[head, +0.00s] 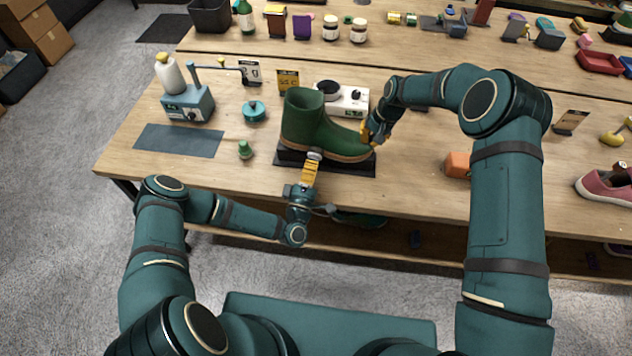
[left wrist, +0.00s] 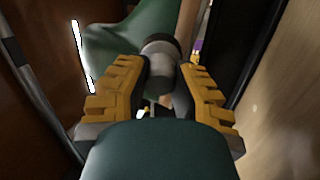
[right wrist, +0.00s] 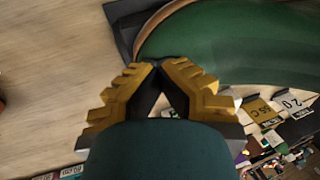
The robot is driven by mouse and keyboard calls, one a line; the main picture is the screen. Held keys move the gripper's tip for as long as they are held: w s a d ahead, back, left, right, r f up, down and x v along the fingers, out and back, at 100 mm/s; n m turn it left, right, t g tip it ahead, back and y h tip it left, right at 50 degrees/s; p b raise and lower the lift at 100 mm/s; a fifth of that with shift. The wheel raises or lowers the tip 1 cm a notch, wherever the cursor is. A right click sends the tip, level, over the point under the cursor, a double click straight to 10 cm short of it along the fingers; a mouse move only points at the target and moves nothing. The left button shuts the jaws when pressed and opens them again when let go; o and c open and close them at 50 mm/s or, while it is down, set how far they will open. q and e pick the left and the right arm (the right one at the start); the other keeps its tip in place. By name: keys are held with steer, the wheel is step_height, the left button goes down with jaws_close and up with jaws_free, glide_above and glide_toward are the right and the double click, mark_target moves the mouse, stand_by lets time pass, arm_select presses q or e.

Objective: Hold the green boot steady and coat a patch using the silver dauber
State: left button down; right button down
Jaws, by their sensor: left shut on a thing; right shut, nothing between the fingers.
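The green boot (head: 312,127) stands upright on a black pad (head: 363,170), its toe pointing right. My left gripper (head: 311,167) is at the boot's near side, shut on the silver dauber (head: 314,155). In the left wrist view the dauber's grey round head (left wrist: 160,52) is between the yellow fingers, close against the boot (left wrist: 128,50); I cannot tell whether it touches. My right gripper (head: 369,131) is shut and empty at the boot's toe. In the right wrist view its closed fingertips (right wrist: 160,68) are against or just beside the boot (right wrist: 225,40).
Behind the boot is a white device with a dark round top (head: 348,100). To the left are a teal tin (head: 254,111), a small green bottle (head: 245,150), a dark mat (head: 178,140) and a teal machine (head: 187,104). An orange block (head: 458,165) lies to the right.

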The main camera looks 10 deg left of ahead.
arm_select(q)
steer(key=shift+d+f, duration=0.15)
steer(key=shift+s+d+f, duration=0.1)
steer(key=shift+d+f, duration=0.1)
steer(key=shift+d, duration=1.3)
steer(key=shift+d, duration=0.1)
steer(key=shift+s+d+f, duration=0.1)
steer(key=shift+d, duration=0.7)
steer(key=shift+s+d+f, duration=0.1)
steer(key=shift+d, duration=0.7)
steer(key=shift+s+d+f, duration=0.1)
steer(key=shift+d+f, duration=0.1)
steer(key=shift+d, duration=1.45)
steer(key=shift+a, duration=0.1)
steer(key=shift+w+a+r, duration=0.1)
steer(key=shift+w+a, duration=0.05)
steer(key=shift+a, duration=0.6)
steer(key=shift+w+a+r, duration=0.1)
steer(key=shift+a, duration=0.6)
steer(key=shift+a+r, duration=0.2)
steer(key=shift+a, duration=1.6)
